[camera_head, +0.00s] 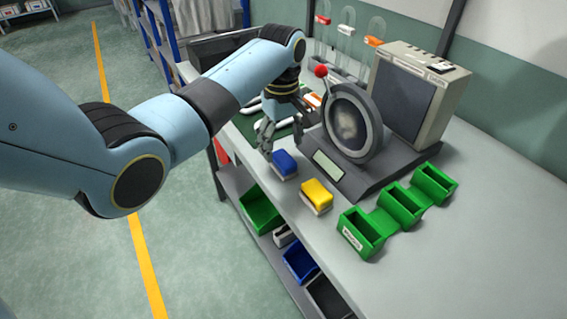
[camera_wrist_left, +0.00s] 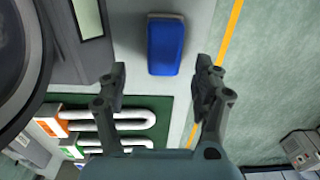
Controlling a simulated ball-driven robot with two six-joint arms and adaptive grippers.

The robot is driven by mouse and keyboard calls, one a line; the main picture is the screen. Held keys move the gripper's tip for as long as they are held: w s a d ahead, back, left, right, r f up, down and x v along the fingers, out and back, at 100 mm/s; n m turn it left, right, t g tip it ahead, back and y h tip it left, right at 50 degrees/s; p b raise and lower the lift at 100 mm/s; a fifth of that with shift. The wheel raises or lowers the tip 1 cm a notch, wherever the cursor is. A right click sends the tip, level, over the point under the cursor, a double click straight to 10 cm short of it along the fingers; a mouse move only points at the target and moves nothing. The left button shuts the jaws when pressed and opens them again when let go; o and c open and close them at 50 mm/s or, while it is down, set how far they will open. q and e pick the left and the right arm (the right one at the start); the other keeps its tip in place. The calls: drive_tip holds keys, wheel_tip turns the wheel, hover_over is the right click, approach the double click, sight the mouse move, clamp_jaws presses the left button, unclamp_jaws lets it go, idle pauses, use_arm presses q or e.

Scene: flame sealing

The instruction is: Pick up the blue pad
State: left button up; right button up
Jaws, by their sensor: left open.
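The blue pad (camera_head: 285,162) lies on the grey bench top near its front edge, left of a yellow pad (camera_head: 317,193). In the left wrist view the blue pad (camera_wrist_left: 165,46) shows whole, ahead of the fingertips and between their lines. My left gripper (camera_head: 268,140) is open and empty, just behind and left of the blue pad in the head view. In the left wrist view its fingers (camera_wrist_left: 160,76) are spread wide with a gap to the pad. My right gripper is not in view.
A machine with a round dial (camera_head: 350,122) and red-knobbed lever stands right behind the pads. Green bins (camera_head: 402,205) stand to the right. White tubes lie on a green mat (camera_wrist_left: 130,103) beside the gripper. The bench's front edge is close to the pad.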

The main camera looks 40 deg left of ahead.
sight(280, 154)
use_arm(q)
drive_tip(key=f, duration=0.5)
drive_tip(key=shift+s, duration=0.25)
drive_tip(key=c, duration=1.2)
drive_tip(key=shift+r, duration=0.15)
drive_tip(key=shift+c, duration=0.2)
wheel_tip(280, 154, up, 4)
drive_tip(key=shift+d+r, duration=0.1)
drive_tip(key=shift+d, duration=0.05)
drive_tip(key=s+d+r, duration=0.1)
drive_tip(key=d+r, duration=0.1)
drive_tip(key=d, duration=0.1)
drive_tip(key=s+d+r, duration=0.1)
drive_tip(key=d+r, duration=0.1)
drive_tip(key=d, duration=0.2)
drive_tip(key=s+d+r, duration=0.1)
drive_tip(key=d+r, duration=0.1)
drive_tip(key=d, duration=0.1)
drive_tip(key=shift+s+d+r, duration=0.15)
drive_tip(key=shift+d+r, duration=0.2)
drive_tip(key=shift+d, duration=0.05)
